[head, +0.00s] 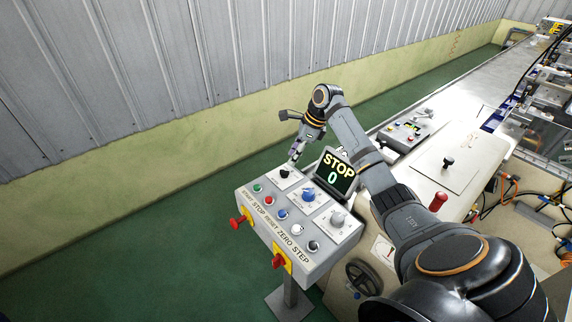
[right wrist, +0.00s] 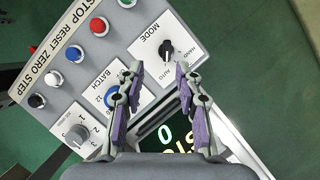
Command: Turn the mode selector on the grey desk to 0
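The grey desk (head: 290,240) is a sloped control panel on a post. Its mode selector (head: 284,173) is a small black knob on a white plate at the far left corner. In the right wrist view the mode selector (right wrist: 164,48) sits beside the words MODE, HAND and AUTO. I cannot tell exactly where the knob points. My right gripper (head: 294,153) is above that corner, close to the knob. In the right wrist view its two purple-padded fingers (right wrist: 158,75) are apart with nothing between them, and the knob shows just beyond the tips. My left gripper is not in view.
A display (head: 336,173) on the desk reads STOP and 0. A blue BATCH knob (head: 308,195) and a grey knob (head: 337,219) share the panel with several coloured buttons. Red knobs (head: 238,222) stick out in front. A conveyor and a second control box (head: 405,132) stand at right.

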